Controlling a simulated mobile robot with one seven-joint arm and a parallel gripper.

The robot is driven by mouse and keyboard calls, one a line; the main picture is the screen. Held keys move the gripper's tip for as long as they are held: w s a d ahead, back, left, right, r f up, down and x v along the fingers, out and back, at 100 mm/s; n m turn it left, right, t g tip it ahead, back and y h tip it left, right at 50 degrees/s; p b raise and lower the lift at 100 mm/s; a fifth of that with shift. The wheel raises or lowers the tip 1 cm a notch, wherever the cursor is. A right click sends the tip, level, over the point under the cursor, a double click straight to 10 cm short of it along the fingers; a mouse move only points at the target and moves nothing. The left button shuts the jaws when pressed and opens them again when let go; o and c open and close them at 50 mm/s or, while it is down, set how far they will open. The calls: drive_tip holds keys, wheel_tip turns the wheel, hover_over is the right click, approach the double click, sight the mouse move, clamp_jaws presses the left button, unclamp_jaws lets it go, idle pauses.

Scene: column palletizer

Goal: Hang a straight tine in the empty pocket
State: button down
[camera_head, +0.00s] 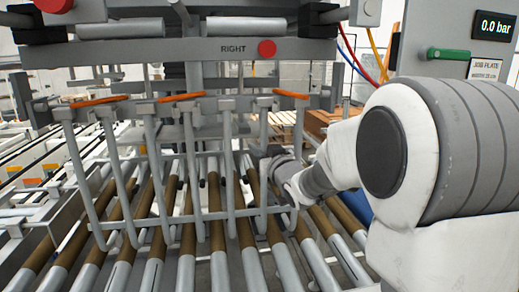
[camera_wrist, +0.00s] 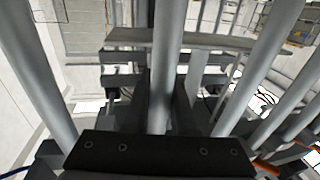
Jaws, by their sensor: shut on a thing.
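A row of grey tines hangs from the bar marked RIGHT (camera_head: 190,50), their lower ends bent, over the rollers. Orange latches (camera_head: 182,97) sit along the top of the row. Other tines (camera_wrist: 262,65) stand close on both sides. I cannot tell which pocket is empty, nor whether the held tine is seated.
A roller conveyor (camera_head: 152,272) with brown and grey rollers runs below the tines. A grey panel at the right carries a green handle (camera_head: 447,54) and a display reading 0.0 bar (camera_head: 495,25). Red and yellow hoses (camera_head: 378,55) hang near my arm. Room between neighbouring tines is narrow.

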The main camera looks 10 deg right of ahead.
drive_tip(key=shift+r, duration=0.15)
drive_tip(key=c, duration=0.7)
unclamp_jaws()
drive_tip(key=shift+o, duration=0.2)
drive_tip(key=s+d+b, duration=0.1)
drive_tip(key=s+d, duration=0.2)
drive_tip(key=s, duration=1.4)
drive_tip(key=shift+d+f, duration=0.15)
drive_tip(key=shift+f, duration=0.15)
